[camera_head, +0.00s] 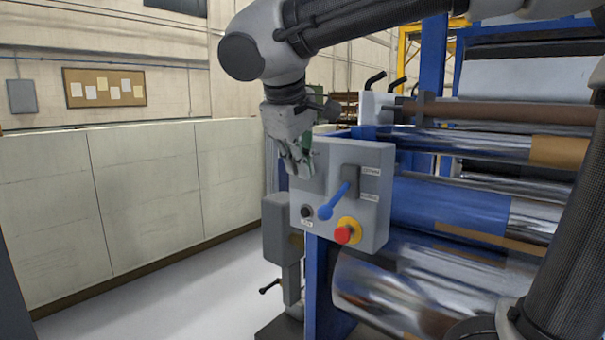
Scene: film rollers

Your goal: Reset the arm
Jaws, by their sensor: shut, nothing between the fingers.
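My gripper (299,160) hangs from my arm at the upper middle of the head view, fingers pointing down. It is shut and empty. It shows in front of the upper left part of a grey control box (375,218); I cannot tell whether it touches the box. The box carries a blue-handled lever (338,201) that slants down to the left, a black button (307,212) and a red stop button on a yellow ring (344,234). My gripper is apart from the lever's handle, above and to the left of it.
A machine with shiny film rollers (440,205) and a blue frame (319,285) fills the right side. Pale panels (140,190) line the left, with clear floor (170,305) before them. A small black-handled crank (270,286) sticks out below the box.

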